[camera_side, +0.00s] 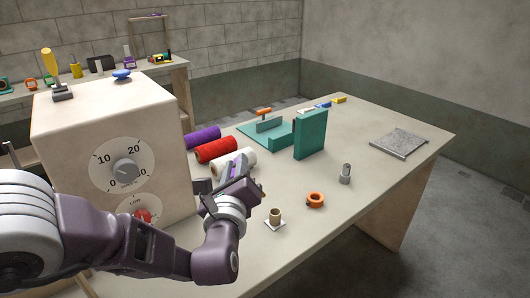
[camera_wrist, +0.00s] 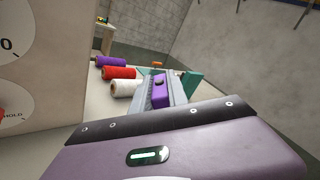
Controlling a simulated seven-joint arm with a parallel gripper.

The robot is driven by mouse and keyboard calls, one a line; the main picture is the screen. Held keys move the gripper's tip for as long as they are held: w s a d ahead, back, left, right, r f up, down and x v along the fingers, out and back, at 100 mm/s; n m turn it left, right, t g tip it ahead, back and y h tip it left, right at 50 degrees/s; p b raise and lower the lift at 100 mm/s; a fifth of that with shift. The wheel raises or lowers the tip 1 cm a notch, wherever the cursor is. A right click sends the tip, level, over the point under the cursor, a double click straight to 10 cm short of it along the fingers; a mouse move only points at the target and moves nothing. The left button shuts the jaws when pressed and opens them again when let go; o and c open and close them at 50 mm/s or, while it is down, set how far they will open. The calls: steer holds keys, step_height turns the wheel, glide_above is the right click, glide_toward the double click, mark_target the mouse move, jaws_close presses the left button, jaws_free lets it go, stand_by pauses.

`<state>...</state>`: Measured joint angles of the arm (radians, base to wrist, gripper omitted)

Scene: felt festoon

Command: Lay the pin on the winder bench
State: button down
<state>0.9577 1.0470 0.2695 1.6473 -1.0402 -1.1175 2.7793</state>
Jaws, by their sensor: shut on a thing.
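My gripper (camera_side: 238,172) is low over the near part of the winder bench (camera_side: 300,255), just in front of the white spool. It is shut. The pin between its jaws is mostly hidden by the fingers and wrist, so its shape and tilt cannot be made out. In the wrist view my gripper (camera_wrist: 160,88) points away along the bench, with the spools to its left. I cannot tell whether the held thing touches the bench top.
Purple (camera_side: 202,137), red (camera_side: 216,150) and white (camera_side: 236,162) spools lie beside the dial box (camera_side: 105,140). A teal upright block (camera_side: 311,134), grey cylinder (camera_side: 345,174), orange ring (camera_side: 316,199) and brass-coloured socket (camera_side: 275,219) stand rightward. A grey felt piece (camera_side: 399,142) lies far right; bench around it is clear.

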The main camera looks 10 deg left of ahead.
steer(key=s+a+f+n+g+y, duration=0.3)
steer(key=s+a+f+n+y, duration=0.2)
steer(key=s+f+n+y, duration=0.3)
steer(key=f, duration=0.4)
steer(key=s+f, duration=0.1)
steer(key=f, duration=0.1)
steer(key=shift+a+f, duration=0.25)
steer(key=shift+f, duration=0.15)
steer(key=c, duration=1.2)
jaws_free()
steer(key=shift+s, duration=0.1)
steer(key=v, duration=0.7)
